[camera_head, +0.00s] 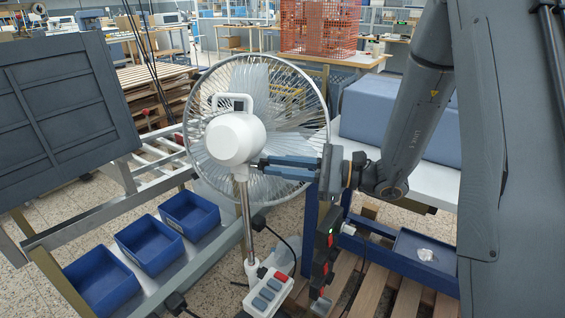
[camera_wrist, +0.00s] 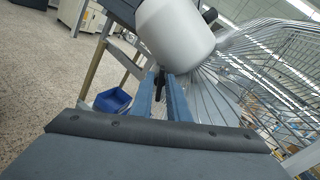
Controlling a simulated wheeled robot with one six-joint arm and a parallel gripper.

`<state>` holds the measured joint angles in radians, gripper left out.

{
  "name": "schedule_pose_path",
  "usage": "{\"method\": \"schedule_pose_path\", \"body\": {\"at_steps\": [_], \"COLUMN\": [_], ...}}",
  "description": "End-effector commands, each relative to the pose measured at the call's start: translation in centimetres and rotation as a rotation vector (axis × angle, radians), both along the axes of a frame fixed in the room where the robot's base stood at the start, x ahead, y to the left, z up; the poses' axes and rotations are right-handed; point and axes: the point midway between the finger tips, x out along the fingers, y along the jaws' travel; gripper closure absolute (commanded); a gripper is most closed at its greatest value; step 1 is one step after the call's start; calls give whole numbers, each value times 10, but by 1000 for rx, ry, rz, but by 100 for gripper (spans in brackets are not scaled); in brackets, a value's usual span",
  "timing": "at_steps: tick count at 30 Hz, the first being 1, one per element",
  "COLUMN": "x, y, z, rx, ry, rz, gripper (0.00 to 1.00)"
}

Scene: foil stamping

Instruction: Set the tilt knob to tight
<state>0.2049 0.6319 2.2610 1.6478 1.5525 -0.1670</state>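The fan (camera_head: 234,138) stands upright in the middle of the head view, with a white motor housing, a wire cage and a metal pole. My gripper (camera_head: 264,165) reaches in from the right, its two blue fingers just below and right of the housing. In the wrist view the white housing (camera_wrist: 174,35) fills the top middle. A small dark tilt knob (camera_wrist: 159,82) shows between the tips of my gripper (camera_wrist: 160,88), where the pole meets the housing. The narrow gap looks filled by the knob, so the fingers appear shut on it. Its setting cannot be read.
The cage (camera_head: 300,110) is close beside my fingers. A white switch base (camera_head: 268,290) with red and grey buttons is at the pole's foot. Blue bins (camera_head: 190,214) sit on a rack to the left. A blue box (camera_head: 390,112) is behind my arm.

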Motion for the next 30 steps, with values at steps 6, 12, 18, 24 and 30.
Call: {"method": "schedule_pose_path", "body": {"at_steps": [6,12,18,24,30], "x": [2,2,2,2,2], "y": [4,3,3,3,3], "z": [0,0,-1,0,-1], "rx": [-1,-1,-1,19,22], "ry": [0,0,2,73,82], "rz": [-3,-4,-3,-3,-2], "gripper": [85,95,100,100,100]}}
